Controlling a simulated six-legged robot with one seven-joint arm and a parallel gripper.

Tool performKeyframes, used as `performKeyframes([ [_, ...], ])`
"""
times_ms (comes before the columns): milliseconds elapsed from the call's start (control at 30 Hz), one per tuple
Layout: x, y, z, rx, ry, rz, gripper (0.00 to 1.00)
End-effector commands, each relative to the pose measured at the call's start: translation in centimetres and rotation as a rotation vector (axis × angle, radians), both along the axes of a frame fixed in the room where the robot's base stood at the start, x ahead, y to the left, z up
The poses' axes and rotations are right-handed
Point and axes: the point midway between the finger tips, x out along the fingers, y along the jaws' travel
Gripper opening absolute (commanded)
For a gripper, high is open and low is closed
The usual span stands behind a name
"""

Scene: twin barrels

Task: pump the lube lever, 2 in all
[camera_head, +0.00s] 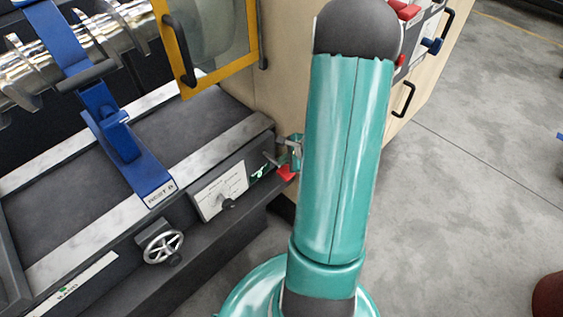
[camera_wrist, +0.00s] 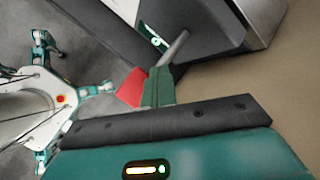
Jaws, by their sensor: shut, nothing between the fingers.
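The lube lever is a thin metal rod with a red grip. In the wrist view the rod (camera_wrist: 174,47) comes out of the dark machine front, and the red grip (camera_wrist: 131,88) shows at the left of my green fingers. My gripper (camera_wrist: 156,80) is shut and empty, right at the lever. The fingers overlap part of the lever in the wrist view; I cannot tell whether they touch it.
A green label (camera_head: 260,173) marks the front near the lever. To its left are a white dial plate (camera_head: 219,190) and a handwheel (camera_head: 163,246). A yellow-framed door (camera_head: 176,50) stands above the bed. Open grey floor (camera_head: 470,210) lies at right.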

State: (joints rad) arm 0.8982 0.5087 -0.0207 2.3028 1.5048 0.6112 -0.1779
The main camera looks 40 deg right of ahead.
Motion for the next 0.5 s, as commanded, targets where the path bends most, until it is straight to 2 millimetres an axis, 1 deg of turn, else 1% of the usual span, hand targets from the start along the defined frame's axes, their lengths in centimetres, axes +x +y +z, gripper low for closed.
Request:
performKeyframes([
  [500, -0.13, -0.01, -0.6, 0.0, 0.001, -0.001, 0.0],
])
